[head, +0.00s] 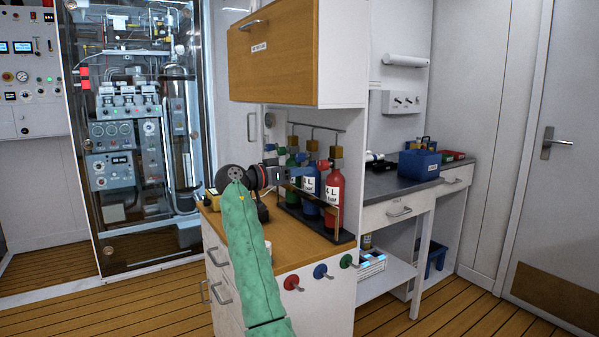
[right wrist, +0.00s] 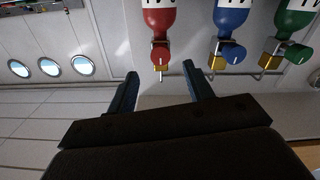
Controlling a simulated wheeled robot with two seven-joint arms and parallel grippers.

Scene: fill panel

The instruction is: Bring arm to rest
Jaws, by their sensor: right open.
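My right arm, in a green sleeve, reaches up from the bottom of the head view to the wooden counter. My right gripper (head: 300,171) is in front of the gas bottles; it is open with nothing between its fingers. In the right wrist view the open fingers (right wrist: 158,70) point toward the valve end of the red bottle (right wrist: 159,18), which appears upside down. I cannot tell whether the fingers touch anything. The blue bottle (head: 311,196) and green bottle (head: 291,192) stand left of the red bottle (head: 334,199) in a dark rack, partly hidden by the gripper. My left gripper is not in view.
A wooden-door cabinet (head: 280,52) hangs above the bottles. Coloured knobs (head: 291,282) project from the counter front. A yellow item (head: 212,199) lies beside my wrist. A blue box (head: 419,164) stands on the right-hand bench. The floor (head: 460,308) at right is clear.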

